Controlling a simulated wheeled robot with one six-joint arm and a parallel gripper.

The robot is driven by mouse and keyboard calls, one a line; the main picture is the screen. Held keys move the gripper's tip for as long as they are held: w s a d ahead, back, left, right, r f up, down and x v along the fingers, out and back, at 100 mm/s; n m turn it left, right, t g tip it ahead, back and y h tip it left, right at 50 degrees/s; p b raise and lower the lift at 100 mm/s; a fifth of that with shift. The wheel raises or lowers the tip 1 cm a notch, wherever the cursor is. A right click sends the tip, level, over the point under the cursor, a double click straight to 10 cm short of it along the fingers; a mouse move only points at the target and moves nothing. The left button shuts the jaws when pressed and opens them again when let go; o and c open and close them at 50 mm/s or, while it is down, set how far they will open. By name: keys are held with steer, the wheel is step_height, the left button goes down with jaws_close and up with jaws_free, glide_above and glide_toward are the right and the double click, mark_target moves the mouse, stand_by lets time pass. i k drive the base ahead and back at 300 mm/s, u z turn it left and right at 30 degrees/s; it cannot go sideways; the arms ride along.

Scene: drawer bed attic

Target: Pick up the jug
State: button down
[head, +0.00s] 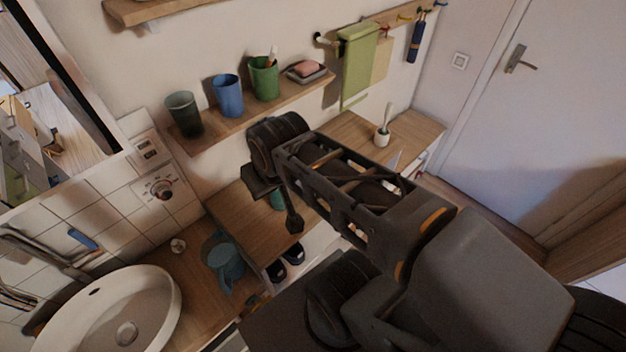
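The blue-teal jug (230,266) stands on the wooden counter just right of the white sink, with its handle toward the front. My gripper (277,203) is above the counter, up and to the right of the jug, and apart from it. Its two dark fingers are spread with a gap between them, and nothing is seen held. A small green-teal thing shows partly behind the fingers, mostly hidden. My arm covers much of the middle and right of the view.
The round sink (104,314) is close left of the jug. A wall shelf (215,137) above holds a dark cup (184,114), a blue cup (228,95) and a green cup (264,78). Dark slippers (293,255) lie below the counter. A white door (545,110) is at right.

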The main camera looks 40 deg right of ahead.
mark_target(220, 253)
steer(key=u, duration=0.05)
steer(key=k, duration=0.5)
steer(key=z, duration=1.2)
steer(key=k, duration=1.2)
steer(key=u, duration=1.65)
steer(key=i, duration=1)
steer(key=z, duration=0.05)
